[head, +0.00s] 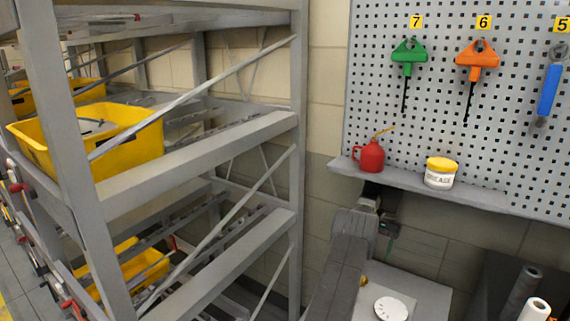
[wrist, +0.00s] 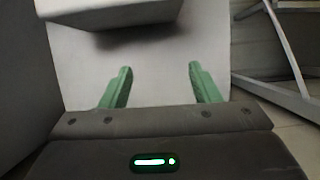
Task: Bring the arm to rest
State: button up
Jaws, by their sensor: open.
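My gripper (wrist: 158,82) shows in the wrist view with its two green fingers spread apart and nothing between them. Below the fingers is a plain light grey surface. In the head view my arm rises from the bottom centre, and its wrist end is just below the pegboard shelf.
A grey shelf (head: 480,196) holds a red oil can (head: 371,156) and a grease jar (head: 440,173). Green (head: 408,56) and orange (head: 477,58) tools hang above. A metal rack (head: 200,167) with yellow bins (head: 130,148) stands left. Black-and-white rolls (head: 535,309) stand lower right.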

jog(key=s+a, duration=0.5)
jog(key=s, duration=0.2)
jog(key=shift+a+p, duration=0.3)
jog(key=shift+a, duration=0.05)
dwell(0.4)
jog(key=shift+s, duration=0.15)
jog(key=shift+d, duration=0.1)
jog(key=shift+w+d, duration=2.85)
jog(key=shift+w, duration=0.9)
jog(key=shift+n, duration=0.3)
jog(key=s+a, duration=0.2)
jog(key=s, duration=0.1)
jog(key=s+a, duration=0.3)
jog(key=s+a+f+p, duration=0.1)
jog(key=s+a, duration=0.1)
jog(key=s, duration=0.2)
jog(key=shift+a, duration=0.4)
jog(key=shift+w+f+n+g+h, duration=0.15)
jog(key=shift+n+g+h, duration=0.25)
jog(key=shift+n, duration=0.6)
jog(key=n+h, duration=0.1)
jog(key=n, duration=0.3)
jog(key=shift+a+h, duration=0.1)
jog(key=shift+h, duration=0.3)
